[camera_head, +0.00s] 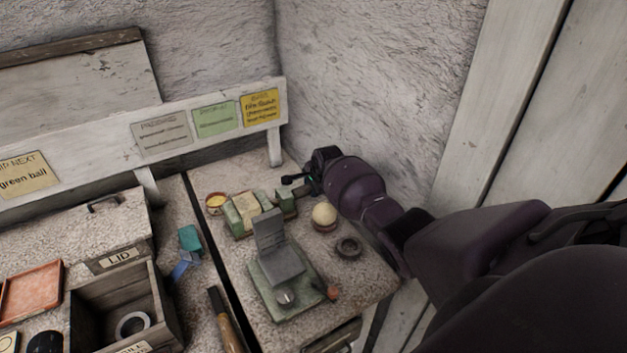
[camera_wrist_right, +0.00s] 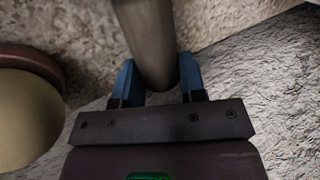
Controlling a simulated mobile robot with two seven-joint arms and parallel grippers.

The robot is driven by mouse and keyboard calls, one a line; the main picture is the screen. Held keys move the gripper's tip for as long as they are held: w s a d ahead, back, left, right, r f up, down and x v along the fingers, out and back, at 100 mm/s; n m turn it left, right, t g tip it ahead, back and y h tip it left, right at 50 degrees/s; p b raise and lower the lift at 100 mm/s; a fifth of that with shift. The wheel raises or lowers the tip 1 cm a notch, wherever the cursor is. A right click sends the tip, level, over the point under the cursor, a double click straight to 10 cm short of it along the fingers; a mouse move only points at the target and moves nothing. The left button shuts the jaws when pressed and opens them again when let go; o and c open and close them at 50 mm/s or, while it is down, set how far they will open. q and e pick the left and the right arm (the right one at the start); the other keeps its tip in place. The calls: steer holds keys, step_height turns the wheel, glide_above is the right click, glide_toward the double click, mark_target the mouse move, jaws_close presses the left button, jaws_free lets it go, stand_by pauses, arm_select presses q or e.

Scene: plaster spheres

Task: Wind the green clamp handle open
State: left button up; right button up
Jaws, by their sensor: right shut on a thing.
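The green clamp (camera_head: 240,216) stands at the back of the right-hand worktop, with a pale block between its jaws. Its handle (camera_head: 292,179) is a dark bar at the clamp's right end. My right gripper (camera_head: 308,181) is at that handle, coming in from the right. In the right wrist view my right gripper (camera_wrist_right: 158,82) has its blue fingers shut on either side of the grey-brown round handle bar (camera_wrist_right: 148,32). The bar's far end is out of that view. My left gripper is not in view.
A cream ball (camera_head: 324,214) on a round stand is close beside my right gripper; a dark ring (camera_head: 348,248) lies nearby. A grey block device (camera_head: 277,262) on a green base stands in front. A yellow-filled bowl (camera_head: 215,203) is left of the clamp. The wall is close behind.

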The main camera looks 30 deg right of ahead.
steer(key=shift+s+f+t+p, duration=0.15)
steer(key=shift+t+p, duration=0.4)
steer(key=shift+t, duration=0.35)
steer(key=o, duration=0.9)
steer(key=shift+v, duration=5.45)
steer(key=shift+a, duration=0.1)
